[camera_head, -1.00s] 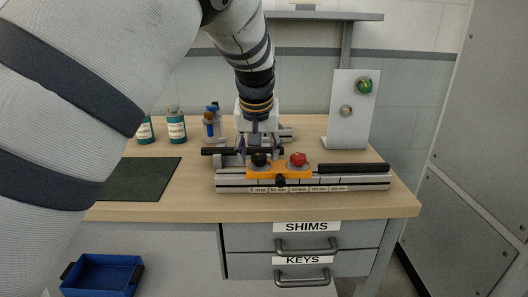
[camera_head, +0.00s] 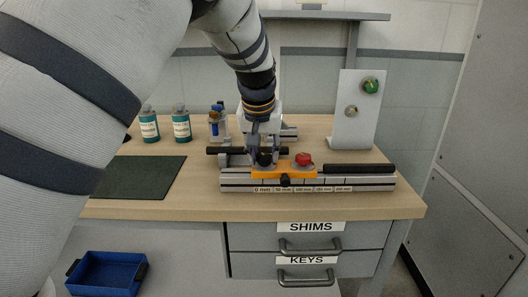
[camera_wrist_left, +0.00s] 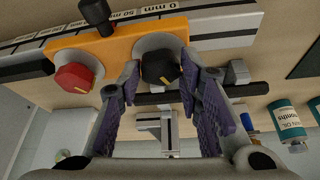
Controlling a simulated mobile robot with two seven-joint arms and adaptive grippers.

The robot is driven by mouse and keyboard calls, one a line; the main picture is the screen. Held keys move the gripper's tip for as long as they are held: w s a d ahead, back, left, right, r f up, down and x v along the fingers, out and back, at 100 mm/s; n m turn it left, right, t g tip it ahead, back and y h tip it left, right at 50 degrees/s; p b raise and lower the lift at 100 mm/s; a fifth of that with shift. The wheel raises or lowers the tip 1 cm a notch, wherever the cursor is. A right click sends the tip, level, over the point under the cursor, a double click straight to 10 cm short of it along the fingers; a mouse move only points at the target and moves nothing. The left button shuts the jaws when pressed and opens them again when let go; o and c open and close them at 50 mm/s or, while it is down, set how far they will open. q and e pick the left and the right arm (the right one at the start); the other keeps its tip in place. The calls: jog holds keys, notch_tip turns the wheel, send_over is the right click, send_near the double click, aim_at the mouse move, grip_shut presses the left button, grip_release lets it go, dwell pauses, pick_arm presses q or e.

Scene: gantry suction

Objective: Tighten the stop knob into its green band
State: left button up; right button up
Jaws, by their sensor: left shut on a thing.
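An orange carriage (camera_head: 284,174) sits on a grey rail with a millimetre scale (camera_head: 305,188). It carries a black knob with a pale pointer line (camera_wrist_left: 160,68), a red knob (camera_head: 303,159) with a pointer line, and a small black front knob (camera_head: 285,180). My left gripper (camera_head: 264,155) points down at the black knob; in the left wrist view its purple-padded fingers stand on both sides of it, shut on it. No green band shows around this knob; the pads hide part of its surround. My right gripper is not in view.
A white upright panel (camera_head: 349,125) with a green round piece (camera_head: 371,86) stands behind right. Two teal bottles (camera_head: 181,127), a dark mat (camera_head: 150,177) and a black bar (camera_head: 358,168) are on the bench. The front right bench top is clear.

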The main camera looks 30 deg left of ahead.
pick_arm(q)
jog(key=m+h, duration=0.1)
jog(key=m, duration=0.3)
jog(key=shift+a+h, duration=0.2)
jog(key=shift+h, duration=0.2)
jog(key=shift+a+m+h, duration=0.15)
jog(key=shift+m+h, duration=0.55)
jog(key=shift+m, duration=1.2)
jog(key=o, duration=1.2)
jog(key=shift+c, duration=0.2)
jog(key=v, duration=1.2)
